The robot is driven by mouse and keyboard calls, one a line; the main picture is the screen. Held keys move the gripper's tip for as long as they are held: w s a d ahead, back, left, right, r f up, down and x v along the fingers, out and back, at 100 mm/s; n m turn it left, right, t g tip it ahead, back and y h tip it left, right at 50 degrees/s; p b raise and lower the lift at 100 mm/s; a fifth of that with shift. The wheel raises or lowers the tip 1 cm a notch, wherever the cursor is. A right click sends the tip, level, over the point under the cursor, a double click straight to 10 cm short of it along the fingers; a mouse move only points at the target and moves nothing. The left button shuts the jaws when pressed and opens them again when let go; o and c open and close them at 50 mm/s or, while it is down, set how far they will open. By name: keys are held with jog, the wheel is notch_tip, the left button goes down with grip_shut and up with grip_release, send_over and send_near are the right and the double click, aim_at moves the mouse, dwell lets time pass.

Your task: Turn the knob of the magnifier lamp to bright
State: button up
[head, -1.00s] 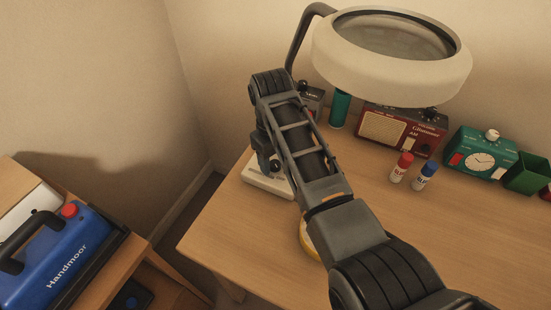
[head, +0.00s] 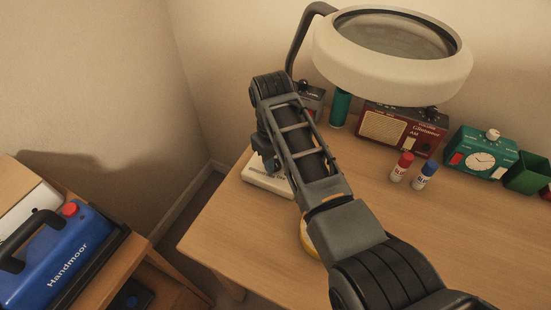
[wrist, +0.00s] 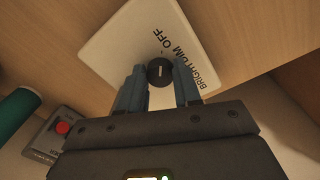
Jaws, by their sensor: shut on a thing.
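The magnifier lamp has a large white ring head (head: 390,80) on a dark bent arm in the head view. Its white base (head: 262,183) stands at the table's left end, partly hidden by my arm. In the wrist view the base (wrist: 125,40) carries the words OFF, DIM and BRIGHT beside a round black knob (wrist: 160,71). The pale line on the knob runs roughly up and down in the picture, pointing near OFF. My gripper (wrist: 160,84) is shut on the knob, one finger on each side. In the head view the knob is hidden.
A grey box with a red button (wrist: 62,128) is near my gripper. The table front is mostly clear.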

jog(key=shift+r+m, duration=0.1)
jog(key=shift+m, duration=0.3)
jog(key=m+p, duration=0.2)
jog(key=m, duration=0.1)
jog(key=shift+m, duration=0.4)
jog(key=m, duration=0.5)
jog(key=shift+a+m+p, duration=0.15)
jog(key=shift+m+p, duration=0.15)
jog(key=shift+p, duration=0.1)
jog(key=m, duration=0.5)
jog(key=shift+w, duration=0.1)
jog(key=shift+m+g, duration=0.3)
jog(key=shift+m, duration=2)
jog(key=o, duration=1.1)
jog(key=shift+c, duration=0.2)
